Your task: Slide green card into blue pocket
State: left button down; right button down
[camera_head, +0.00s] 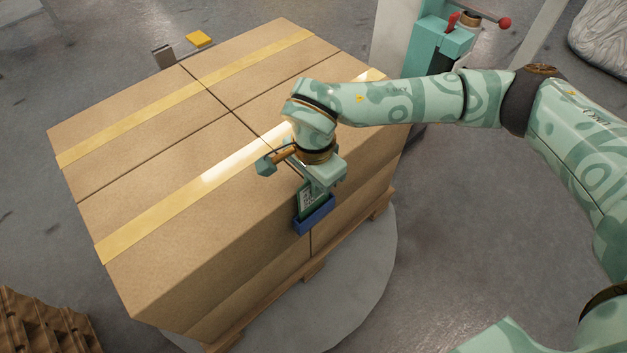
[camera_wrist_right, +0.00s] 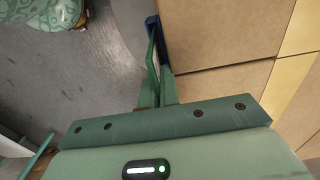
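The blue pocket (camera_head: 315,217) is on the near side face of the carton stack, close to the top edge; its dark blue end also shows in the right wrist view (camera_wrist_right: 152,26). The green card (camera_head: 309,199) stands upright over it, its lower edge hidden behind the pocket's front wall. In the right wrist view the card (camera_wrist_right: 151,56) is a thin strip seen edge-on, reaching to the pocket. My right gripper (camera_head: 308,186) is above the pocket, its fingers shut on the card's upper part. How deep the card sits cannot be told. My left gripper is not in view.
Taped cartons (camera_head: 150,172) sit on a wooden pallet (camera_head: 314,268) above a round grey plate (camera_head: 372,265). A teal machine with a red-knobbed lever (camera_head: 505,23) stands behind right. Brown stacked material (camera_head: 40,325) is at lower left. Floor on the right is open.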

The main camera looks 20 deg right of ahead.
jog(key=c, duration=1.6)
grip_release()
jog(key=shift+o, duration=0.2)
jog(key=shift+d+r, duration=0.1)
jog(key=shift+w, duration=0.1)
jog(key=shift+w, duration=0.1)
jog(key=c, duration=0.4)
jog(key=shift+o, duration=0.2)
